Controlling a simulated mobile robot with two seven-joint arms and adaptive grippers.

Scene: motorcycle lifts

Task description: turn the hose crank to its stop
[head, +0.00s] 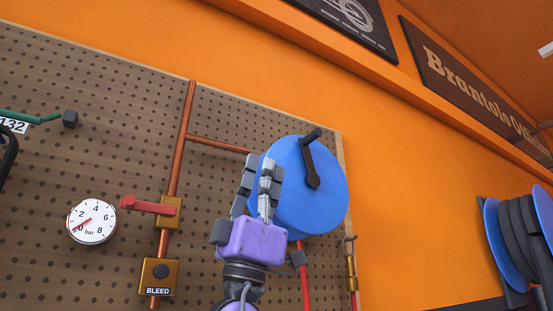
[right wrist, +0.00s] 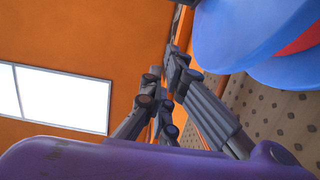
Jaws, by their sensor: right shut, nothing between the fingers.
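The hose crank (head: 311,165) is a black arm on the face of a round blue hose reel (head: 325,190), which is mounted on the pegboard. Its grip end points up, slightly to the right. My right gripper (head: 264,160) has a purple body and grey fingers. It is shut and empty, in front of the reel's left edge and left of the crank, apart from the crank in the picture. In the right wrist view the closed fingers (right wrist: 178,65) point up beside the blue reel (right wrist: 240,30); the crank cannot be made out there. My left gripper is not in view.
Left of the reel, the pegboard (head: 60,165) carries a copper pipe (head: 180,130), a red-handled valve (head: 150,206), a pressure gauge (head: 92,221) and a BLEED box (head: 158,276). A second blue reel (head: 520,235) stands at far right. The orange wall between the reels is bare.

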